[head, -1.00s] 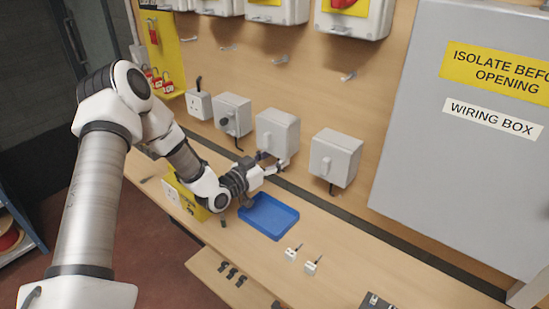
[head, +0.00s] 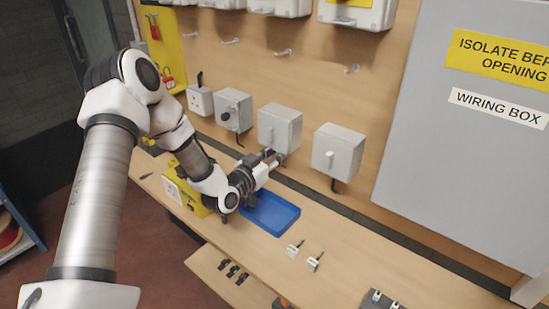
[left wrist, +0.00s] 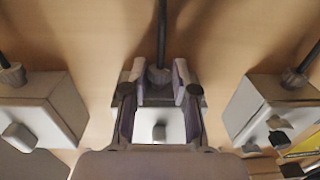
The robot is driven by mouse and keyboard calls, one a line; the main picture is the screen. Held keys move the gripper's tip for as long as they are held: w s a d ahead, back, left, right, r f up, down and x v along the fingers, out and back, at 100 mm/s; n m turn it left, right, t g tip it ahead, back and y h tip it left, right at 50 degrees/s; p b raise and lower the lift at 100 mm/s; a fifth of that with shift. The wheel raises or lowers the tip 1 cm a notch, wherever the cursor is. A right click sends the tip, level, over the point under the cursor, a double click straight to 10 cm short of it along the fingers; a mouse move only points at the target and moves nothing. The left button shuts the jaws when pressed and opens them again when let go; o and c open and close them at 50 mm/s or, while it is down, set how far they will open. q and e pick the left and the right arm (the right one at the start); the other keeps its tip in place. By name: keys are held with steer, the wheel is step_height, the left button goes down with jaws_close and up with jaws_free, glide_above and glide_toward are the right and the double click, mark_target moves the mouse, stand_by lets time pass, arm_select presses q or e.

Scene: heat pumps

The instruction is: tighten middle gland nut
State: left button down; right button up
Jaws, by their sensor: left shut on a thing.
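The middle grey isolator box (head: 280,128) is on the wooden board, between two similar boxes. Its gland nut (left wrist: 158,75) shows in the left wrist view, grey and ribbed, with a black cable (left wrist: 161,30) running out of it. My left gripper (head: 272,158) is at the underside of this box. In the left wrist view, the left gripper's fingers (left wrist: 159,78) stand on both sides of the nut and are shut on it. In the head view the fingers hide the nut. My right gripper is not in view.
Neighbouring boxes stand to the left (head: 233,109) and right (head: 338,151), each with a cable below. A blue tray (head: 270,213) lies on the bench under the gripper. Two small white parts (head: 294,250) lie right of it. A large grey wiring box (head: 450,160) fills the right side.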

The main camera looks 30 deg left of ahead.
arm_select(q)
steer(key=shift+w+d+n+g+y+b, duration=0.1)
steer(key=shift+d+n+g+y+b, duration=0.2)
steer(key=shift+n+g+y+b, duration=1.15)
steer(key=shift+w+d+n+g+y+b, duration=0.25)
steer(key=shift+n+y+b, duration=0.3)
steer(key=shift+n+y, duration=1.85)
steer(key=shift+d+n+g+y+b, duration=0.35)
steer(key=shift+n+g+y+b, duration=0.6)
steer(key=shift+y, duration=2)
steer(key=c, duration=0.9)
jaws_free()
steer(key=shift+a+t, duration=0.1)
steer(key=shift+t, duration=0.15)
